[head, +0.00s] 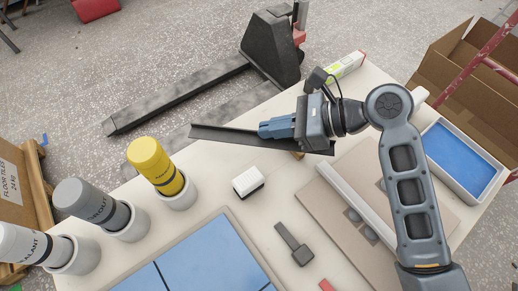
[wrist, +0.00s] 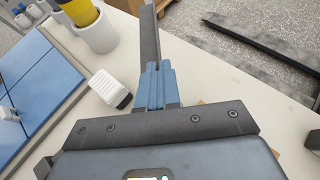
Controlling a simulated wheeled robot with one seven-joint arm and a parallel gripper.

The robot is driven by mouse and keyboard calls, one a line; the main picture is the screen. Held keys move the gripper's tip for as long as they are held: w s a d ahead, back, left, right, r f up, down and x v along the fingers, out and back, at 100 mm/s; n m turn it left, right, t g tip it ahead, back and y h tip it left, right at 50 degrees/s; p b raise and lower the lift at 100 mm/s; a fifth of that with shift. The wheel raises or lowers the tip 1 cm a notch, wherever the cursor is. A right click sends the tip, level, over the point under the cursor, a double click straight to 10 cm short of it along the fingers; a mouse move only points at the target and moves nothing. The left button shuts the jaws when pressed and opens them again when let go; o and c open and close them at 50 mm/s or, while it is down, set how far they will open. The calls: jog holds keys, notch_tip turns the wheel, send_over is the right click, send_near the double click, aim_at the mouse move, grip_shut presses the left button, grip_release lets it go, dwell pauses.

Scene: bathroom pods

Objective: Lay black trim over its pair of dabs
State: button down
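The black trim (head: 218,134) is a long thin dark strip, held up near the table's far edge. My gripper (head: 262,131) is shut on it, with part of the strip reaching out to the left and another part to the right under the gripper. In the wrist view the trim (wrist: 150,35) runs up the picture from between my blue fingers (wrist: 156,88). Grey round dabs (head: 352,214) show on a beige board (head: 325,208) at the right of the table, beside a pale trim (head: 345,190). My arm hides part of this board.
A white block (head: 248,179), a dark mallet-like tool (head: 294,244) and blue tiles (head: 210,262) lie on the table. Yellow (head: 155,165), grey (head: 90,205) and white (head: 30,243) cartridges stand in holders at left. A blue-filled tray (head: 460,155) is at right; a pallet jack (head: 265,50) stands behind.

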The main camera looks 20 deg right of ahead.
aim_at(252, 142)
jog(key=a+f, duration=0.1)
jog(key=a, duration=0.1)
jog(key=a+f, duration=0.1)
jog(key=shift+s+a+f, duration=0.15)
jog(key=shift+a, duration=0.2)
jog(key=shift+f, duration=1.95)
jog(key=c, duration=1.3)
grip_release()
jog(key=shift+f, duration=0.1)
jog(key=shift+c, duration=0.2)
